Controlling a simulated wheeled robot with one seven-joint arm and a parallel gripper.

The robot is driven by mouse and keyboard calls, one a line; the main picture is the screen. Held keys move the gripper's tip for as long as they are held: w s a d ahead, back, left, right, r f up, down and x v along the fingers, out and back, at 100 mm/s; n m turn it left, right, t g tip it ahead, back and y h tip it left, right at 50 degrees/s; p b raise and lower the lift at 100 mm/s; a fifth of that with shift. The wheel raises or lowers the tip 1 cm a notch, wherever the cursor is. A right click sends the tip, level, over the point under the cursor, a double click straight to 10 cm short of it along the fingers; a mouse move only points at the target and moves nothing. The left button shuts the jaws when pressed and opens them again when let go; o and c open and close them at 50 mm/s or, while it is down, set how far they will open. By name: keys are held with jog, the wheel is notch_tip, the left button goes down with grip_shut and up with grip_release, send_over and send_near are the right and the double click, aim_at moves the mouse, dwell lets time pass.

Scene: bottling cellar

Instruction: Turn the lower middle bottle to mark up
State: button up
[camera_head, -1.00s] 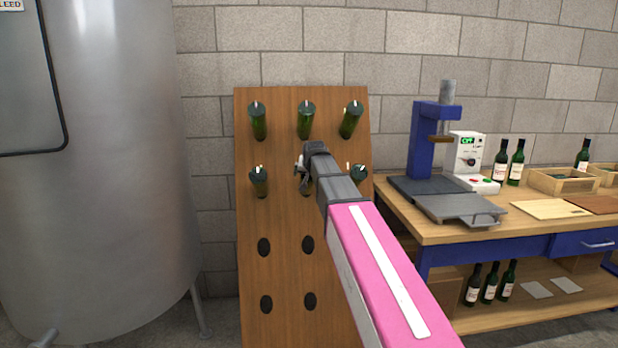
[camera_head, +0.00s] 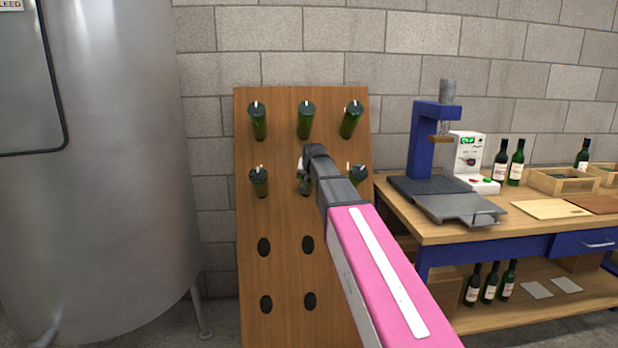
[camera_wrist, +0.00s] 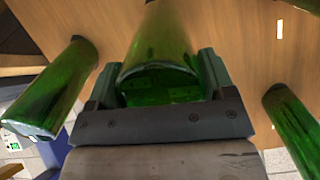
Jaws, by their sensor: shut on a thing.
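The lower middle bottle (camera_wrist: 160,42) is green and sits neck-in in the wooden rack (camera_head: 285,220). In the wrist view its base lies between the two fingers of my gripper (camera_wrist: 160,80), which is shut on it. In the head view my gripper (camera_head: 304,176) and arm cover most of this bottle. I cannot make out its mark in either current view.
Bottles stand close on both sides, the lower left (camera_head: 259,183) and lower right (camera_head: 357,174). Three more are in the row above, with pale marks at the top. Empty holes lie below. A steel tank (camera_head: 120,150) is left, a workbench (camera_head: 440,232) right.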

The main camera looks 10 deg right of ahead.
jog(key=m, duration=0.4)
jog(key=shift+m+y, duration=0.4)
jog(key=shift+m, duration=1.7)
jog(key=shift+t, duration=0.3)
jog(key=o, duration=0.9)
jog(key=a+v, duration=0.1)
jog(key=v, duration=0.9)
jog(key=shift+s+d+r, duration=0.3)
jog(key=shift+d+r, duration=0.05)
jog(key=shift+d, duration=0.15)
